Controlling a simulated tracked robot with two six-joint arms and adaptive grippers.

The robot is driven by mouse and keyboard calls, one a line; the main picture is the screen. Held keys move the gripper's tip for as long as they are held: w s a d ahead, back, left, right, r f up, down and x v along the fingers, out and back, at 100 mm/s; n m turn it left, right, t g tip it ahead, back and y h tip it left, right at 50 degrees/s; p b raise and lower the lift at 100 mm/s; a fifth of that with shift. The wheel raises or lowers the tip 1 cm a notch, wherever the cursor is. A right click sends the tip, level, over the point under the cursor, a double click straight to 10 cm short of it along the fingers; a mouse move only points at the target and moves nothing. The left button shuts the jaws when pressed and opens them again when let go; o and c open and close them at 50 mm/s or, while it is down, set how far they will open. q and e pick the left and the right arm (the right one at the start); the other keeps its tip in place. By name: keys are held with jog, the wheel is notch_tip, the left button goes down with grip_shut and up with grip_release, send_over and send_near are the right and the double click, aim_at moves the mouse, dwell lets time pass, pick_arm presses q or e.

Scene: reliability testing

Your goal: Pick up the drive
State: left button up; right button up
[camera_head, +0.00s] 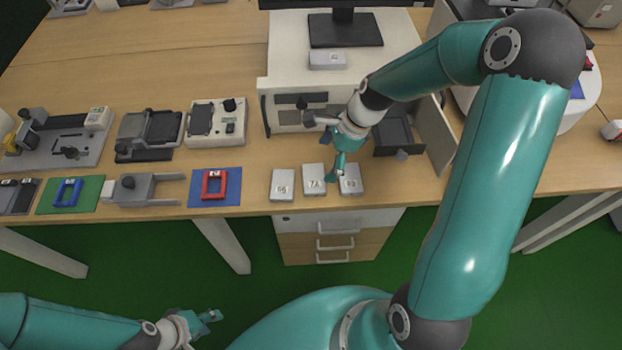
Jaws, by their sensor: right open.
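Three light grey labelled drives lie in a row near the table's front edge: a left one (282,185), a middle one (314,180) marked 7A, and a right one (351,181). Another grey labelled block (327,59) lies on top of the white machine. My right gripper (322,148) is open and empty, with one finger to the left and the other down by the gap between the middle and right drives. That finger partly covers the right drive; I cannot tell whether it touches. My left gripper (207,318) is low at the left, away from the table; its opening is unclear.
The white machine (292,48) with a monitor (346,30) stands behind the drives. Its open dark drawer or bay (394,130) and open door (434,135) are right of my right gripper. A red frame on a blue mat (229,187) and several fixtures fill the left.

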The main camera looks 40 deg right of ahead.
aim_at(314, 177)
jog(key=shift+x, duration=3.5)
jog(key=shift+s+d, duration=0.1)
jog(key=c, duration=0.9)
jog(key=shift+o, duration=0.2)
jog(key=shift+r, duration=0.1)
